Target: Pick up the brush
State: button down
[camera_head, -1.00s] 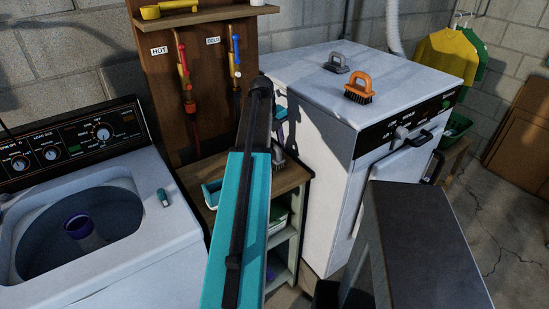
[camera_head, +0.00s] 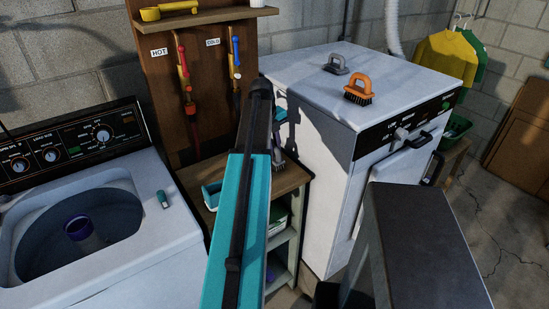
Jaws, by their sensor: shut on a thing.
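My gripper (camera_head: 278,143) is mostly hidden behind my own teal and black arm, over the small shelf table between the washer and the white dryer. It is shut on a grey brush (camera_head: 279,159), which shows only in part at the right edge of the arm, above the wooden top. Two more brushes stand on the dryer: a grey one (camera_head: 336,65) towards the back and an orange one with dark bristles (camera_head: 358,90) nearer the front edge. My gripper is apart from both.
The white dryer (camera_head: 318,130) rises close to the right of the gripper. A teal and white tray (camera_head: 211,193) lies on the shelf table (camera_head: 287,180). The open washer (camera_head: 150,230) is at left, with a small teal item (camera_head: 162,199) on it. Pipes on a wooden board stand behind.

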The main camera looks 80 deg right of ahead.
jog(key=shift+w+a+r, duration=0.1)
jog(key=shift+r, duration=0.1)
jog(key=shift+r+b, duration=0.1)
jog(key=shift+b, duration=0.35)
notch_tip(320, 180, up, 10)
jog(key=shift+r+b, duration=0.25)
jog(key=shift+b, duration=0.7)
jog(key=w+a+b, duration=0.3)
jog(key=w+a, duration=1)
jog(key=w, duration=0.1)
jog(key=shift+w+a+r+b, duration=0.25)
jog(key=shift+b, duration=0.1)
